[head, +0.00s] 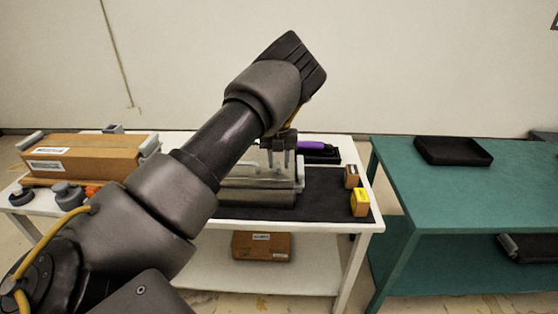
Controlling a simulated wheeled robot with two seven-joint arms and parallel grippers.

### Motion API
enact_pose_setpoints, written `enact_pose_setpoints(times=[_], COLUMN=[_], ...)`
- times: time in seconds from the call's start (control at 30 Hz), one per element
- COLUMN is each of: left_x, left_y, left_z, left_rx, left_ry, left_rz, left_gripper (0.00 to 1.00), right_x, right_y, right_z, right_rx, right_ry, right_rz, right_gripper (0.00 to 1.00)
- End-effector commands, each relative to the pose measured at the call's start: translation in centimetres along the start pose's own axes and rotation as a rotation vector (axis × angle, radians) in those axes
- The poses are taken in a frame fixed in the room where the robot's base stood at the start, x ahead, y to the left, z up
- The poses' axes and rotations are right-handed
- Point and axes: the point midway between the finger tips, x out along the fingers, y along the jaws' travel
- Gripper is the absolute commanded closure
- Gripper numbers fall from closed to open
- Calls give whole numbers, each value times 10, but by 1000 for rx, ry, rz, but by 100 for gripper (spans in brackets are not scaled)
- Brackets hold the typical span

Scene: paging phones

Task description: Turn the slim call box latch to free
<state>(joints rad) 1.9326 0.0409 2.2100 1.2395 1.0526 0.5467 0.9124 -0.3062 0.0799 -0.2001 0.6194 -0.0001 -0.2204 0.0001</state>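My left arm crosses the picture from the lower left, and its gripper (279,169) points down over the white table. Its two fingers show a gap between them, with nothing clearly held. A low silver-grey box (258,198) with a pale end piece lies on the dark mat just below the fingers. My arm hides its left part. I cannot tell whether the fingertips touch it. I cannot make out a latch or its position, nor tell for sure that this is the slim call box. My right gripper is not in view.
Two small boxes, one brown (351,176) and one yellow (360,202), stand at the mat's right. A purple item (313,145) lies behind. A large carton (84,157) is at left. A teal table (460,196) with a black tray (453,151) stands right, across a gap.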

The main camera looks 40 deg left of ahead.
Motion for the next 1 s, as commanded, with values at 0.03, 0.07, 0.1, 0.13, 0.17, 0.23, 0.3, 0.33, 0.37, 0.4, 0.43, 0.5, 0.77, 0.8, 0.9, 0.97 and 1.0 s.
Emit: enact_pose_setpoints(times=[0.03, 0.07, 0.1, 0.13, 0.17, 0.23, 0.3, 0.33, 0.37, 0.4, 0.43, 0.5, 0.77, 0.8, 0.9, 0.97, 1.0], left_x=[0, 0, 0, 0, 0, 0, 0, 0, 0, 0, 0, 0, -1, -1, -1, -1, -1], left_y=[0, 0, 0, 0, 0, 0, 0, 0, 0, 0, 0, 0, 0, 0, 0, 0, 0], left_z=[0, 0, 0, 0, 0, 0, 0, 0, 0, 0, 0, 0, 1, 1, 1, 1, 1], left_rx=[0, -1, -1, -1, -1, -1, -1, -1, -1, -1, 0, 3, 76, 100, 169, 219, 256], left_ry=[0, 0, 0, 0, 0, 0, 0, 0, 0, 0, 0, -1, -2, -1, -2, -2, -1], left_rz=[0, 0, 0, 0, 0, 0, 0, 0, 0, 0, 0, 0, 1, 2, 2, 3, 3], left_gripper=[65, 69, 75, 79, 82, 92, 100, 100, 100, 100, 100, 100, 100, 100, 100, 100, 100], right_x=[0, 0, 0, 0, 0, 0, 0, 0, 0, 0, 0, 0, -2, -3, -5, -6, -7], right_y=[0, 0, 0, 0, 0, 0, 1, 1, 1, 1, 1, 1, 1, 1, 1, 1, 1], right_z=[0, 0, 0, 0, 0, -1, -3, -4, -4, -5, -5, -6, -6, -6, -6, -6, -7], right_rx=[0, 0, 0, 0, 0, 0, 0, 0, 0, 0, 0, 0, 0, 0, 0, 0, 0], right_ry=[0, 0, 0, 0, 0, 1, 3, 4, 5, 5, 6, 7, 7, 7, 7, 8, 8], right_rz=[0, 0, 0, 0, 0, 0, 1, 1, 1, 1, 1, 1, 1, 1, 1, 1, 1], right_gripper=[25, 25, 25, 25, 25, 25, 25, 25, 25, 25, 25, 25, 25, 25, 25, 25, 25])
